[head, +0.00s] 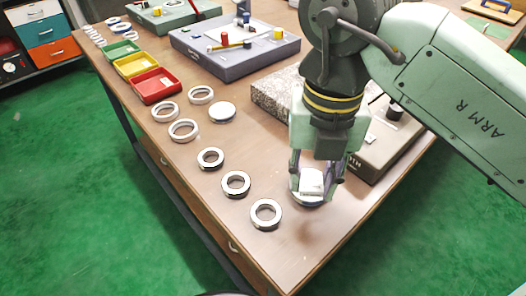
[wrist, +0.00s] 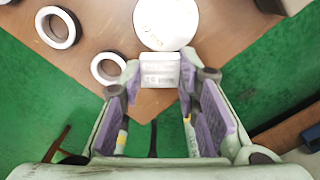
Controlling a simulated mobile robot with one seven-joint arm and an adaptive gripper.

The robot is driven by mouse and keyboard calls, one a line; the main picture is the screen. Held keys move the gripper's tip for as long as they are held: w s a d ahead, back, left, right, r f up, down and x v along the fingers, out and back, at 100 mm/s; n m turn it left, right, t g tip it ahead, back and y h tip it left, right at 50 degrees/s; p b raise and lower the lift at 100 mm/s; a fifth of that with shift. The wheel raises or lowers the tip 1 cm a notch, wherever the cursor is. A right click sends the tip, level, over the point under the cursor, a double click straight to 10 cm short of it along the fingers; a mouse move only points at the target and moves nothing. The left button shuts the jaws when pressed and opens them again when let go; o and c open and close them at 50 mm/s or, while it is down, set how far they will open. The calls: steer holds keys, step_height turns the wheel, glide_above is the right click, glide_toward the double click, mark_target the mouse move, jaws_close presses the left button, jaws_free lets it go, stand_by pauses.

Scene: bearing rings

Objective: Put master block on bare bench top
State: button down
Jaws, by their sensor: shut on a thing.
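The master block (head: 312,180) is a small pale block with faint markings on its face. It also shows in the wrist view (wrist: 160,72), between the fingertips. My gripper (head: 318,176) is shut on it, low over the near part of the bench. A round pale disc (head: 304,202) lies just below the block in the head view and just beyond it in the wrist view (wrist: 166,20). I cannot tell whether block and disc touch. The brown bench top (head: 325,228) is bare near the front corner.
Chrome-edged rings (head: 266,215) stand in a line along the left bench edge, with white rings (head: 184,130) and a white disc (head: 222,113) farther back. A speckled slab (head: 272,97) and a grey instrument base (head: 390,150) flank my arm. Red (head: 155,86) and yellow trays (head: 136,66) stand farther left.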

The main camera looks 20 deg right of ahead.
steer(key=p, duration=0.3)
glide_above(263, 148)
steer(key=shift+s+f, duration=0.2)
steer(key=shift+f, duration=0.5)
steer(key=shift+w+f+p, duration=0.15)
steer(key=shift+f+p, duration=0.15)
step_height(263, 148, down, 3)
steer(key=shift+r+p, duration=0.2)
steer(key=shift+p, duration=0.15)
steer(key=shift+f, duration=0.2)
steer(key=shift+f, duration=0.15)
steer(key=shift+f+b, duration=0.1)
steer(key=shift+b, duration=0.25)
steer(key=c, duration=1.2)
jaws_free()
step_height(263, 148, up, 12)
steer(key=p, duration=0.7)
steer(key=shift+r, duration=0.25)
